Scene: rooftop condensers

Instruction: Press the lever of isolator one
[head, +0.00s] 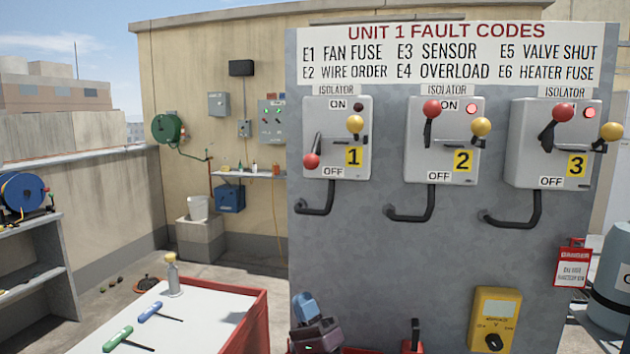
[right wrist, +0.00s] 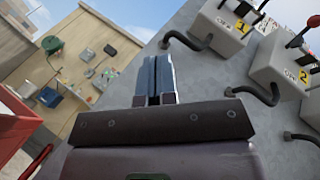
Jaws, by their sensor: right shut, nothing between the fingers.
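Isolator one (head: 338,148) is a grey box marked 1 on the grey panel. Its red-knobbed lever (head: 311,160) points down by OFF, and its lamp (head: 358,107) is dark. A yellow knob (head: 355,124) sits at its upper right. My right gripper (head: 304,303) is low in the head view, below isolator one and apart from it. Its blue fingers (right wrist: 155,78) are shut and empty in the right wrist view, where isolator one (right wrist: 222,35) shows at upper right. My left gripper is not in view.
Isolator two (head: 440,150) and isolator three (head: 548,155) have red-knobbed levers up by ON and lit red lamps. Curved black pipes (head: 320,208) hang below the boxes. A yellow meter (head: 495,310) is low on the panel. A red-edged white-topped cart (head: 215,315) stands left.

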